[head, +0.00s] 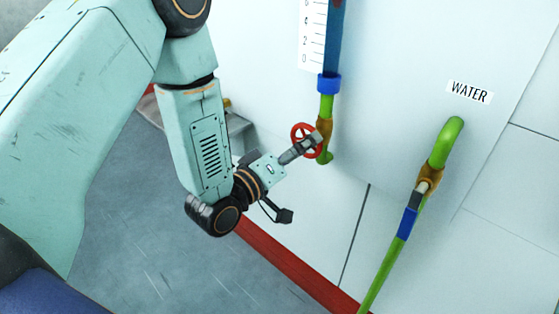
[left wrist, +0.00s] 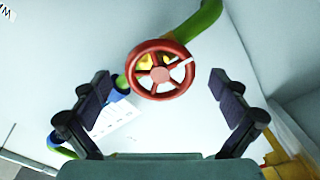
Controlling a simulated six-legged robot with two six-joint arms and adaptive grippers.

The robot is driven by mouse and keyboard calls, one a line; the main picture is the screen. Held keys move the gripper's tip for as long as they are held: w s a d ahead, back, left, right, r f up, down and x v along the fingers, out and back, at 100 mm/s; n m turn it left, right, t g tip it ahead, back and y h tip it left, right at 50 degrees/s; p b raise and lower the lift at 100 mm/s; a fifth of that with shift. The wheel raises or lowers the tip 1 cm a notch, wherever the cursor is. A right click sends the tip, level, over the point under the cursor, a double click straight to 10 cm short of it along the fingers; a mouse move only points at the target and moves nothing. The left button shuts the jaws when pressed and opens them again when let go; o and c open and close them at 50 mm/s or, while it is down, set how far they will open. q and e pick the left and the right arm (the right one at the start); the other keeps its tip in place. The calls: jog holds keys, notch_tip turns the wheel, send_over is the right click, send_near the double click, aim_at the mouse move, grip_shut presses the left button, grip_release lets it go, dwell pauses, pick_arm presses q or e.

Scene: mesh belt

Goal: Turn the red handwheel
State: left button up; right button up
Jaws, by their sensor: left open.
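The red handwheel (head: 306,140) sits on a brass valve (head: 324,127) in a green pipe on the wall. In the left wrist view the whole red handwheel (left wrist: 160,87) faces me, with brass behind its spokes. My left gripper (head: 312,142) is at the wheel in the head view and hides part of it. In the left wrist view my left gripper (left wrist: 163,95) is open, one finger on each side of the wheel, with visible gaps between fingers and rim. Whether the fingertips reach the rim's depth I cannot tell. My right gripper is not in view.
A blue tube with a collar (head: 328,84) rises above the valve beside a scale (head: 312,38). To the right, a green pipe (head: 449,140) with a brass fitting hangs below a WATER label (head: 470,92). A red strip (head: 290,264) runs along the wall's foot.

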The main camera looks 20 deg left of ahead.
pick_arm(q)
jog(key=v, duration=0.9)
jog(key=shift+s, duration=0.15)
jog(key=shift+r, duration=0.1)
jog(key=shift+x, duration=6)
